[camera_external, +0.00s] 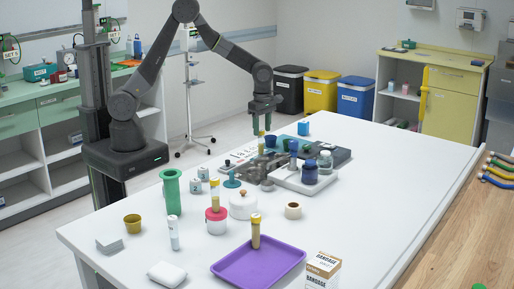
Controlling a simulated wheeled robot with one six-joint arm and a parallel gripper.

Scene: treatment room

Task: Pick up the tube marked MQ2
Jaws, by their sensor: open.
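My gripper (265,112) points down over the far part of the white table and is open. A tube with a yellowish top (261,145) stands upright just below the fingers, apart from them as far as I can tell. A second yellow-capped tube (215,193) stands in a red-and-white round holder (216,224). A third, amber tube (255,233) stands on the purple tray (232,268). A white tube (173,232) stands at the front left. The tube markings are too small to read, so I cannot tell which is MQ2.
A green cylinder (171,190), a white lidded pot (242,206), a tape roll (293,211) and a bandage box (322,271) stand around. The table's right side (390,180) is clear.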

